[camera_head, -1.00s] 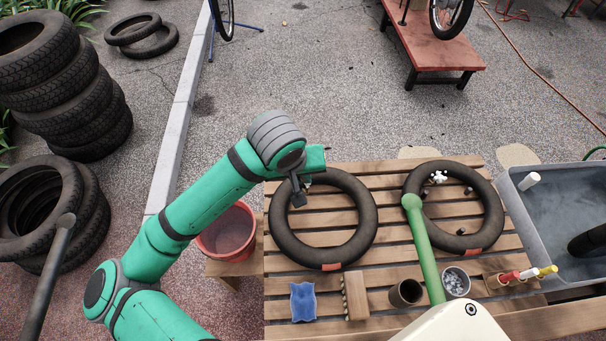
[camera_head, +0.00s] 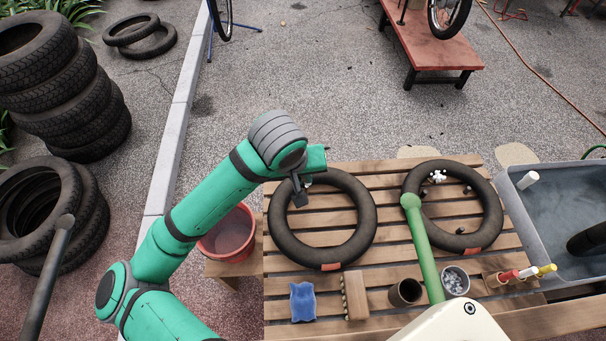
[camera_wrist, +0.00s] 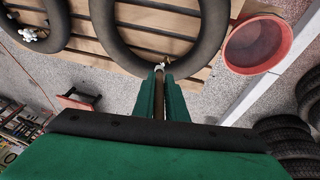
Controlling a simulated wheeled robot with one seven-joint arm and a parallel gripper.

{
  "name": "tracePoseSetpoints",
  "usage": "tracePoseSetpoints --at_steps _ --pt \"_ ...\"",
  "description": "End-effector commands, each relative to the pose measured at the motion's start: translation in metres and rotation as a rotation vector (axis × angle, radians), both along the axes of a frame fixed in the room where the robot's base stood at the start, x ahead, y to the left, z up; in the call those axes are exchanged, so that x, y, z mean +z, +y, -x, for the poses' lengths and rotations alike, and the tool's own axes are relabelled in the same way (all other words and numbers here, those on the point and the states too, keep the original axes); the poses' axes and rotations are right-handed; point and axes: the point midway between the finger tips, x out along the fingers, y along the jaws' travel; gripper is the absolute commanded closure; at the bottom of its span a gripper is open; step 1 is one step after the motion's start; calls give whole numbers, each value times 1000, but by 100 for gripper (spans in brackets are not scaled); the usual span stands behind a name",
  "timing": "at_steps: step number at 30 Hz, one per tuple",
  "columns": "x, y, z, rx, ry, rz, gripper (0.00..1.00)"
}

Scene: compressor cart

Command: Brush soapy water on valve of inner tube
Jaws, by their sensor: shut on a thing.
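A black inner tube (camera_head: 345,258) with a red patch lies on the slatted wooden table (camera_head: 385,262). It also shows in the wrist view (camera_wrist: 110,45). My gripper (camera_wrist: 160,84) is shut on a thin brown handle (camera_wrist: 159,104), which seems to be a brush with a pale tip. The tip is at the tube's edge, beside a small light piece that may be the valve (camera_wrist: 164,62). I cannot tell whether they touch. In the head view my wrist stands over the tube's far left edge and partly hides this spot.
A second inner tube (camera_head: 490,215) lies to the right, with white and dark small parts inside it. A blue sponge (camera_head: 303,301), wooden block (camera_head: 355,297), dark cup (camera_head: 405,292) and metal cup (camera_head: 456,282) line the front. A red bucket (camera_head: 229,235) stands left, a grey basin (camera_head: 520,205) right.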

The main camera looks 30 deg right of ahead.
Motion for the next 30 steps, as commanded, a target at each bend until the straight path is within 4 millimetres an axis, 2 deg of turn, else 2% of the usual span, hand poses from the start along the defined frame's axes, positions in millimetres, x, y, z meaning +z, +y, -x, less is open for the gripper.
tracePoseSetpoints --at_steps 16,30 --pt "2 3 -2 1 -1 0 100" --pt "33 3 -2 2 -2 0 100"
